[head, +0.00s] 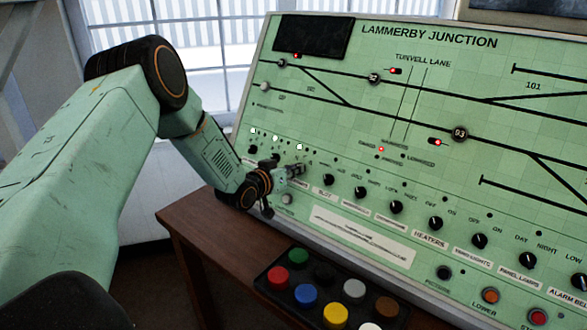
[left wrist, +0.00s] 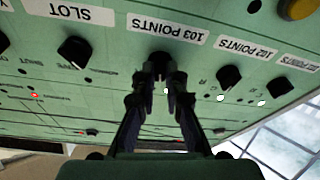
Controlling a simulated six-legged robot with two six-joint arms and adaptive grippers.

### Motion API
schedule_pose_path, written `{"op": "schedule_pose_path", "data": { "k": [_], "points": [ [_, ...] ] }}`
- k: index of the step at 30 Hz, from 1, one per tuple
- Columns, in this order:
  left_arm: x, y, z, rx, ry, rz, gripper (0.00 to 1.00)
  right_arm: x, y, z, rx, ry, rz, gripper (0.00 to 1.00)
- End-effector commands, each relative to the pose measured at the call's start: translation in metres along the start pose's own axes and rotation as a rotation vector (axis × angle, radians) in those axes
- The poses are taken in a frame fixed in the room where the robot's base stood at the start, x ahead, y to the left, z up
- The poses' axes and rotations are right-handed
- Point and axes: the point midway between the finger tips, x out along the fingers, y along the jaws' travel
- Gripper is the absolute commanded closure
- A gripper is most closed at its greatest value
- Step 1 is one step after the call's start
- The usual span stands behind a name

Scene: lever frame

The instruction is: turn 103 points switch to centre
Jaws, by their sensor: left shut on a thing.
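The 103 points switch (left wrist: 158,58) is a dark rotary knob on the green panel, beside its white "103 POINTS" label (left wrist: 168,28) in the left wrist view, which is upside down. My left gripper (left wrist: 161,72) is shut on this knob, with one finger on each side. In the head view my left gripper (head: 294,172) reaches the lower left of the panel and hides the knob. The fingers cover most of the knob, so I cannot tell which way it points. My right gripper is in neither view.
The slot knob (left wrist: 75,51) and the 102 points knob (left wrist: 229,77) flank the held switch. More black knobs, such as the heaters knob (head: 435,223), run along the lower panel (head: 300,100). A black tray (head: 262,278) of coloured caps stands below on the brown desk (head: 190,225).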

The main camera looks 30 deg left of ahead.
Motion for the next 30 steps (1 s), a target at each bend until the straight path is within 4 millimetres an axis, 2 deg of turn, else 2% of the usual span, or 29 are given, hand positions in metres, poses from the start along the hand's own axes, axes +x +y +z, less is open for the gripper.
{"op": "schedule_pose_path", "data": {
  "k": [12, 30],
  "points": [
    [-0.0005, -0.0007, 0.002, 0.202, -0.006, 0.053, 1.0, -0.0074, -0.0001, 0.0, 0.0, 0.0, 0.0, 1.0],
    [-0.0003, -0.0011, 0.0025, 0.237, -0.007, 0.062, 1.0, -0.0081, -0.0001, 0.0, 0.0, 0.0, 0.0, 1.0]
  ]
}}
